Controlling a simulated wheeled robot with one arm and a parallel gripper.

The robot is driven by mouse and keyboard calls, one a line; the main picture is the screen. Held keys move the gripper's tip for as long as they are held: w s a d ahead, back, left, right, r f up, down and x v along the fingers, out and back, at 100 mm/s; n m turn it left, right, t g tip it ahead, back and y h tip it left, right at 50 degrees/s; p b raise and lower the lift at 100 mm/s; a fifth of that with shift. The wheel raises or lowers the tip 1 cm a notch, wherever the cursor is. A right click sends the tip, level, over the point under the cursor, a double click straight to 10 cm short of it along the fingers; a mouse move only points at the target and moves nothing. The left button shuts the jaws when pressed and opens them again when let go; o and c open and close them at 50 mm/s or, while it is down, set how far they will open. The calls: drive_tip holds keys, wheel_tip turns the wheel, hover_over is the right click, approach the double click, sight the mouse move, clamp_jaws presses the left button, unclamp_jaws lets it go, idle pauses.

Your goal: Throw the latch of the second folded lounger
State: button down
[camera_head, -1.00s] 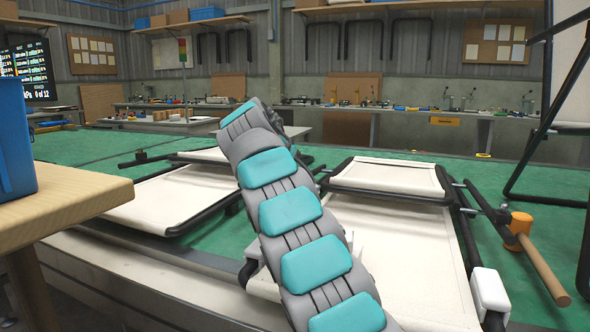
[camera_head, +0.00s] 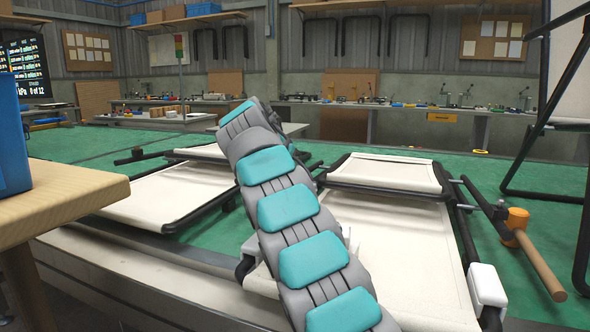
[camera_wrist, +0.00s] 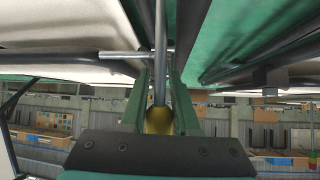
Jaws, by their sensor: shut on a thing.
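Two folded loungers with cream fabric and dark tube frames lie on the green bench. One lounger (camera_head: 165,197) is at the left, the other lounger (camera_head: 410,262) at the right. My arm crosses in front of them in the head view and hides the space between them and my gripper there. In the wrist view my gripper (camera_wrist: 161,88) has its two green fingers on either side of a thin grey metal rod (camera_wrist: 160,40), seemingly the latch, and is shut on it. A short silver cross pin (camera_wrist: 115,54) runs beside the rod. The contact point is partly hidden.
An orange-headed mallet (camera_head: 516,218) with a wooden handle lies at the right of the right lounger. A wooden table (camera_head: 60,200) with a blue bin (camera_head: 12,140) stands at the near left. An upright lounger frame (camera_head: 550,90) stands at the far right. Green bench surface (camera_head: 490,170) shows behind.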

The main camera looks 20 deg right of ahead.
drive_tip(key=shift+f, duration=0.35)
drive_tip(key=c, duration=1)
unclamp_jaws()
drive_tip(key=o, duration=0.4)
drive_tip(key=shift+r, duration=0.2)
drive_tip(key=shift+c, duration=0.2)
drive_tip(key=shift+r, duration=0.1)
drive_tip(key=v, duration=0.7)
drive_tip(key=shift+s+a, duration=0.2)
drive_tip(key=shift+a, duration=0.1)
drive_tip(key=shift+r, duration=0.15)
